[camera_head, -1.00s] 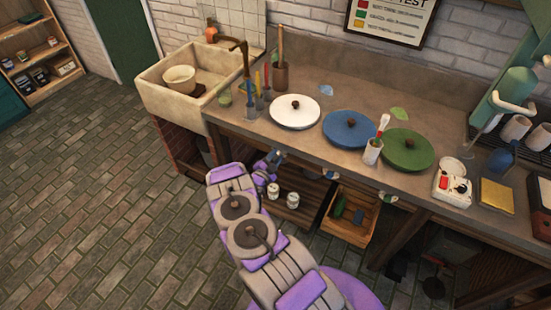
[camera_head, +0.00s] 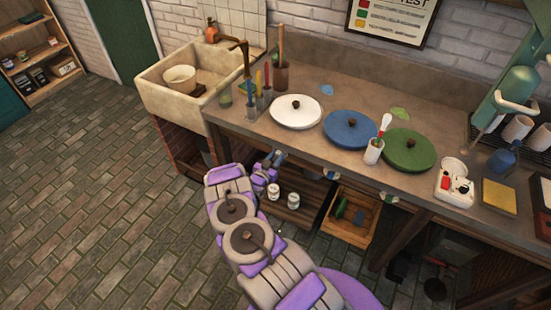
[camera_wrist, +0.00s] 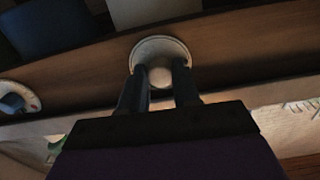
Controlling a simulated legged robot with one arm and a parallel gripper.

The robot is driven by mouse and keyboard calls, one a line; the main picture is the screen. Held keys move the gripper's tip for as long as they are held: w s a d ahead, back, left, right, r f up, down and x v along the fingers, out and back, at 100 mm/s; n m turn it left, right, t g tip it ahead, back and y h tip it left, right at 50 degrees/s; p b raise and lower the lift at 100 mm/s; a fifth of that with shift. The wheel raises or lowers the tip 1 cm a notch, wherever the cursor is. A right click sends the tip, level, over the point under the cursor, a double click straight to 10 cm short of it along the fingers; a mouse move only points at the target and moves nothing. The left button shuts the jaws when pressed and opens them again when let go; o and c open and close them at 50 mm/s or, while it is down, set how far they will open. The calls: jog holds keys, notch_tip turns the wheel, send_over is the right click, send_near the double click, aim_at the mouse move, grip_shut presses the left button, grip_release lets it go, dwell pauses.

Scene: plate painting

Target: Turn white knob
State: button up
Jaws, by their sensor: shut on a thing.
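The white knob (camera_wrist: 160,52) is a round, pale knob on the brown front board under the counter, in the middle of the wrist view. My gripper (camera_wrist: 160,82) has its two dark fingers on either side of the knob's centre and is shut on it. In the head view my gripper (camera_head: 277,158) is at the counter's front edge, below the white disc (camera_head: 296,112); the white knob itself is hidden there. Another knob, with a blue middle (camera_wrist: 14,102), shows at the left of the wrist view.
A blue disc (camera_head: 349,127) and a green disc (camera_head: 408,150) lie on the counter (camera_head: 265,135). A sink (camera_head: 160,90) is at the left. Two white jars (camera_head: 283,197) and a wooden crate (camera_head: 345,228) sit below the counter. The tiled floor at the left is clear.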

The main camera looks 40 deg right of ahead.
jog(key=shift+n, duration=0.3)
jog(key=o, duration=1.1)
jog(key=shift+c, duration=0.2)
jog(key=shift+a, duration=0.1)
jog(key=p+v, duration=0.2)
jog(key=v, duration=1.5)
jog(key=shift+a+f, duration=0.1)
jog(key=shift+a, duration=0.1)
